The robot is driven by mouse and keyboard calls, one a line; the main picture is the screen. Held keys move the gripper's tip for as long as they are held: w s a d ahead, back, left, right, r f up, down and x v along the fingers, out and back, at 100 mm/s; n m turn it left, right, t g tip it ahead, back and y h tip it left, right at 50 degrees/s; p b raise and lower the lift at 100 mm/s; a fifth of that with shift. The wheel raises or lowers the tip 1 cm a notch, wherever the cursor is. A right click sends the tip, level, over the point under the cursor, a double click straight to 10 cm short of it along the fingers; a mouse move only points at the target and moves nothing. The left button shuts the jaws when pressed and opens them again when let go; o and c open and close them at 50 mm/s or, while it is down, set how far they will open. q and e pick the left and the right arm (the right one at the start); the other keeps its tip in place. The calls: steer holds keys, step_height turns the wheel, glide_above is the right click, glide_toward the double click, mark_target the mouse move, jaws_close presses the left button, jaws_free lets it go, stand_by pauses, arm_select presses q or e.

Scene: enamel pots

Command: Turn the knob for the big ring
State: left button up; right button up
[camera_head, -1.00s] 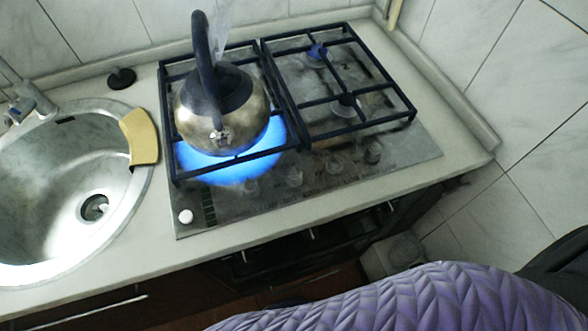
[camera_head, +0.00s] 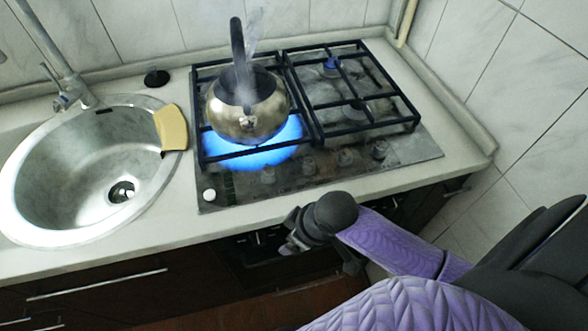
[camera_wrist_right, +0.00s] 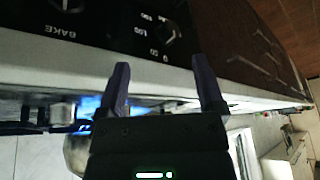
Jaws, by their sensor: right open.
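The hob (camera_head: 270,200) has a row of small dark knobs along its front: a left one (camera_head: 268,175), two middle ones (camera_head: 308,165) (camera_head: 345,157) and a right one (camera_head: 379,149). I cannot tell which knob belongs to the big ring. A large blue flame (camera_head: 250,155) burns under a steaming metal kettle (camera_head: 247,118) at the front left. My right gripper (camera_head: 292,238) is in front of the counter edge, below the hob and apart from the knobs. In the wrist view the right gripper (camera_wrist_right: 160,72) is open and empty before the oven panel. My left gripper is out of view.
The oven panel (camera_wrist_right: 110,18) shows upside down, with BAKE lettering and a dial (camera_wrist_right: 168,35). Black grates (camera_head: 350,125) cover the hob. The sink (camera_head: 85,170) and a tan board (camera_head: 171,128) lie left. A tiled wall (camera_head: 530,90) stands right.

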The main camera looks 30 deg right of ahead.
steer(key=shift+n, duration=0.8)
steer(key=w+d+r, duration=0.2)
steer(key=w, duration=0.1)
steer(key=w+d+r, duration=0.1)
steer(key=w+r, duration=0.1)
steer(key=shift+d+r, duration=0.1)
steer(key=shift+d, duration=0.25)
glide_toward(310, 161)
steer(key=shift+m, duration=0.5)
steer(key=b+x, duration=0.3)
steer(key=x, duration=0.7)
steer(key=shift+b, duration=0.3)
